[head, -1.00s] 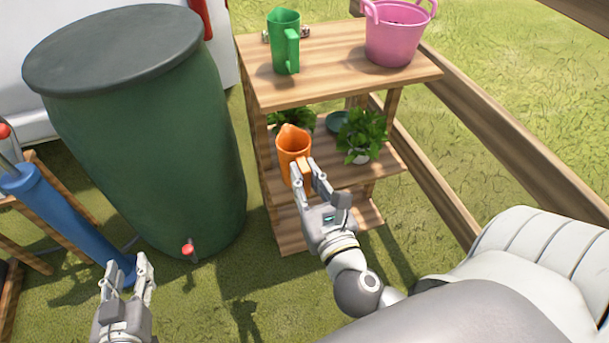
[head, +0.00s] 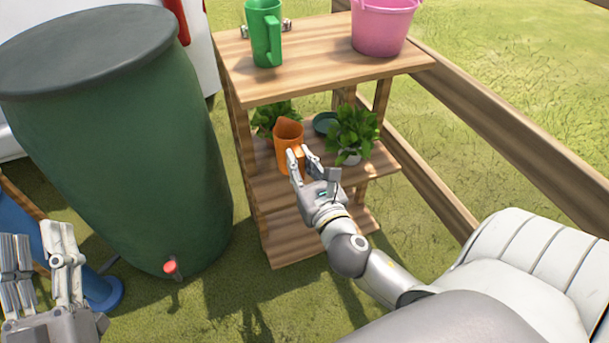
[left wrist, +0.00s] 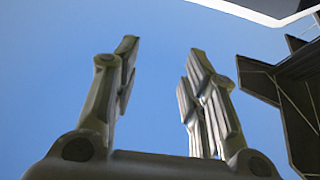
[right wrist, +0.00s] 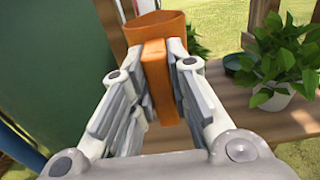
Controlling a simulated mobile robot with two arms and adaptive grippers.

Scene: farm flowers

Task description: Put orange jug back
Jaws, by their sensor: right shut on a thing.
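The orange jug (head: 287,138) is upright at the middle shelf (head: 372,167) of the wooden stand, near its left front edge. I cannot tell if its base touches the board. My right gripper (head: 304,162) is shut on the jug's handle (right wrist: 157,75), with a finger on each side in the right wrist view. The jug's body (right wrist: 158,28) shows behind the handle there. My left gripper (head: 42,262) is at the lower left of the head view, its fingers apart and empty. In the left wrist view its open fingers (left wrist: 158,95) show against the sky.
A potted plant (head: 352,135) stands right of the jug, a green dish (head: 325,123) and another plant (head: 272,117) behind. A green jug (head: 265,35) and pink bucket (head: 382,27) stand on top. A green barrel (head: 120,140) is left; a wooden fence (head: 430,190) right.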

